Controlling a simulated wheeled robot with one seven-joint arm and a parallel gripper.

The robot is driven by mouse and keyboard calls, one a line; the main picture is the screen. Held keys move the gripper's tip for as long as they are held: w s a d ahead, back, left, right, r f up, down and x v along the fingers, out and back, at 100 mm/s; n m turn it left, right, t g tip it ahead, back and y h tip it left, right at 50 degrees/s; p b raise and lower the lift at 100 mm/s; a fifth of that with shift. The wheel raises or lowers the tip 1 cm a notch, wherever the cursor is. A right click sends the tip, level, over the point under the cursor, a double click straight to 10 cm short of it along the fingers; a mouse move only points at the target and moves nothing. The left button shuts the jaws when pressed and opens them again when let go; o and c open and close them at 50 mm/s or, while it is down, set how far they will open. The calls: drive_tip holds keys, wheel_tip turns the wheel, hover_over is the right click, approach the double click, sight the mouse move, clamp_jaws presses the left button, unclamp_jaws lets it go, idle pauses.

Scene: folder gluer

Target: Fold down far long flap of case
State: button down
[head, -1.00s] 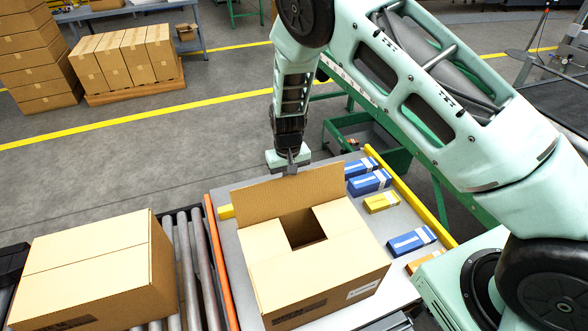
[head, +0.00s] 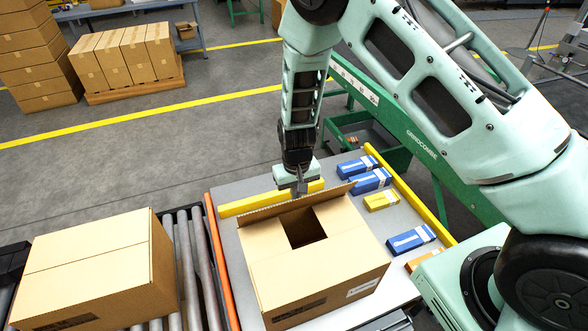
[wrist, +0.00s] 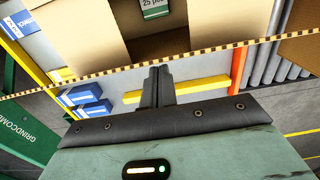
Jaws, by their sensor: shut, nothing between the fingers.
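The open cardboard case (head: 270,258) stands on the grey table in the middle of the head view. Cardboard panels lie flat across its top around a dark gap. The fingers also show in the wrist view (wrist: 157,78); contact is hard to tell.
A yellow bar (head: 245,204) lies behind the case. Several small blue and yellow boxes (head: 410,239) lie to its right, inside a yellow rail (head: 420,205). A closed carton (head: 90,262) sits on rollers at left, beyond an orange rail (head: 216,265). A green frame (head: 400,130) stands behind.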

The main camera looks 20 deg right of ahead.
sight(301, 200)
drive_tip(key=shift+s, duration=0.3)
drive_tip(key=shift+s+f+b, duration=0.2)
drive_tip(key=shift+s+f, duration=0.05)
drive_tip(key=shift+s, duration=0.4)
drive_tip(key=shift+s+f+b, duration=0.2)
drive_tip(key=shift+s+f, duration=0.05)
drive_tip(key=shift+s, duration=0.35)
drive_tip(key=shift+s+f, duration=0.1)
drive_tip(key=shift+s+f+b, duration=0.7)
drive_tip(key=shift+s+f, duration=0.05)
drive_tip(key=shift+s, duration=0.2)
drive_tip(key=shift+s+f+b, duration=0.65)
drive_tip(key=shift+f+b, duration=0.1)
drive_tip(key=shift+f, duration=0.15)
